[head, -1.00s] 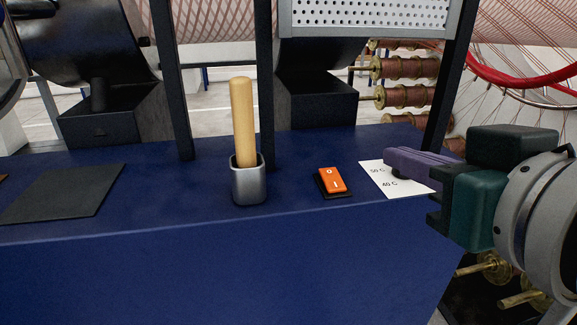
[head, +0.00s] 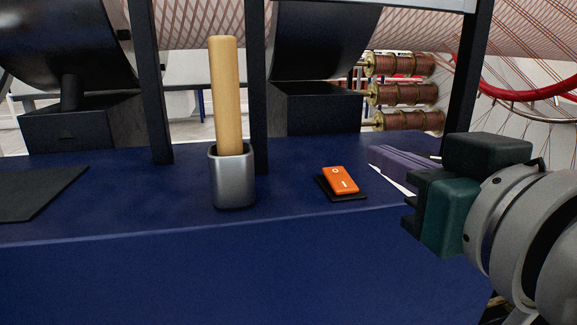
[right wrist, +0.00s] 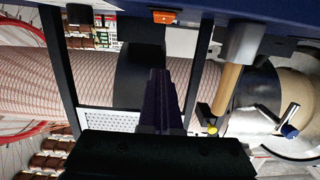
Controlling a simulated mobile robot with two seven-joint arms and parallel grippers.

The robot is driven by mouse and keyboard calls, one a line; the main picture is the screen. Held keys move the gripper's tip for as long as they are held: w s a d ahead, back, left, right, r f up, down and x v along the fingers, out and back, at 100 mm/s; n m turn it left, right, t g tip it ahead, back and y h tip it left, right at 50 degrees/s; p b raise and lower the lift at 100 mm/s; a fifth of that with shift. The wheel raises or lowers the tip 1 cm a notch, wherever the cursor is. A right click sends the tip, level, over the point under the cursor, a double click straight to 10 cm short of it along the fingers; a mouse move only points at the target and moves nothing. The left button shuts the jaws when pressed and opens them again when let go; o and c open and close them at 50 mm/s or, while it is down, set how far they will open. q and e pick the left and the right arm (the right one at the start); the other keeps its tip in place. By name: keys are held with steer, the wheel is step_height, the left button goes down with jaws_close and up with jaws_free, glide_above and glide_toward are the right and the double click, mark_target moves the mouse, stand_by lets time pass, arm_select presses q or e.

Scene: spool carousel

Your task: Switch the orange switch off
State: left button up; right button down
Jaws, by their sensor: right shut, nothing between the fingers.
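The orange switch (head: 341,180) is a rocker marked O at the far end and I at the near end. It sits on a black base on the blue table top. Which end is pressed down I cannot tell. It also shows at the top of the right wrist view (right wrist: 163,16). My right gripper (head: 374,154) has purple fingers, shut and empty, pointing left. In the head view its tips are just right of the switch and apart from it. The fingers also show in the right wrist view (right wrist: 158,73). My left gripper is out of view.
A metal cup (head: 232,180) holding a wooden rod (head: 227,95) stands left of the switch. Dark posts (head: 255,90) rise behind. A white card (head: 396,178) is mostly hidden by my right gripper. A dark mat (head: 35,192) lies far left.

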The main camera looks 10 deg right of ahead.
steer(key=b, duration=0.2)
glide_above(343, 181)
steer(key=shift+s+f, duration=0.45)
steer(key=shift+f, duration=0.1)
steer(key=shift+w+f+b, duration=0.2)
steer(key=shift+f+b, duration=0.3)
steer(key=shift+f, duration=0.5)
steer(key=shift+w+f+b, duration=0.2)
steer(key=shift+f+b, duration=0.25)
steer(key=shift+f, duration=0.5)
